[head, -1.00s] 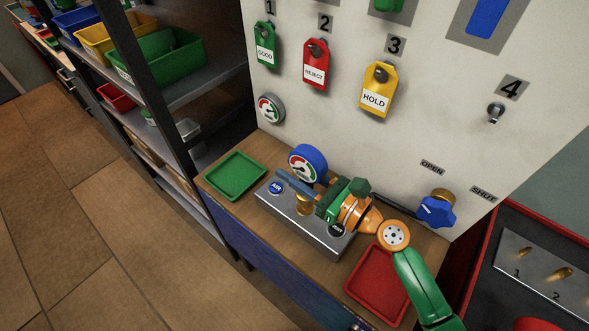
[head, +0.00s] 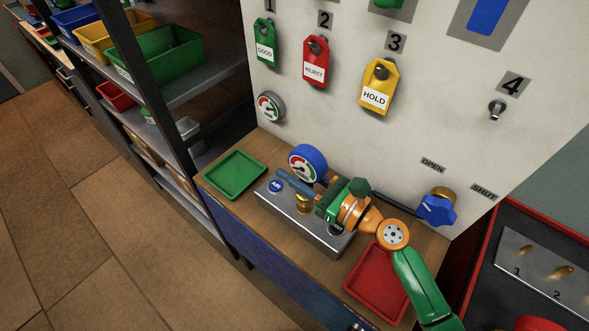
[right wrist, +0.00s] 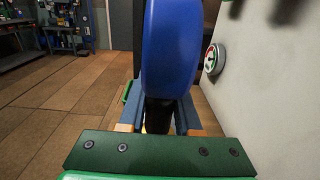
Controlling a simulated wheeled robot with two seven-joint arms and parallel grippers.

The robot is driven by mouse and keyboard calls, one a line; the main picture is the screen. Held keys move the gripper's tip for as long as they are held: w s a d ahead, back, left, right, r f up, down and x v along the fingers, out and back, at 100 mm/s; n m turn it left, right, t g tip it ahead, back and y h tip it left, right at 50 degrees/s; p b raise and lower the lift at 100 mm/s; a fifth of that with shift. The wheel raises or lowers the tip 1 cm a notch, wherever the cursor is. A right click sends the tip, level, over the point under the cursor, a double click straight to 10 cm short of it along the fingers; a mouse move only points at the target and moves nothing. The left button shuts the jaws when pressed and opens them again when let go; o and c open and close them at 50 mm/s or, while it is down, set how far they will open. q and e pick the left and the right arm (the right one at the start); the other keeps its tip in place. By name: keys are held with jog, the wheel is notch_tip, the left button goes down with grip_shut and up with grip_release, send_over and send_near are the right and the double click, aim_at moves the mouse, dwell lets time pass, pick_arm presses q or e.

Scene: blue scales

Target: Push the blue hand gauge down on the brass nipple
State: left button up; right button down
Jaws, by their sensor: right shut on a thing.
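The blue hand gauge (head: 308,163), with a white, red and green dial, is above the metal block, left of my right wrist. My right gripper (head: 301,183) is shut on its dark stem, which shows between the blue fingers in the right wrist view. The gauge's blue body (right wrist: 170,50) fills the middle there. The brass nipple (head: 303,203) stands on top of the metal block (head: 330,240), just below the fingers. The gauge's lower end is hidden, so I cannot tell whether it touches the nipple. My left gripper is not in view.
A green tray (head: 236,175) is left of the block and a red tray (head: 378,286) right of it. A blue valve knob (head: 436,209) and a white panel (head: 350,140) with hanging tags are behind. A shelf rack (head: 172,112) stands at the left.

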jog(key=shift+f+b, duration=1.1)
jog(key=shift+f, duration=0.25)
dwell(0.3)
jog(key=c, duration=0.5)
grip_release()
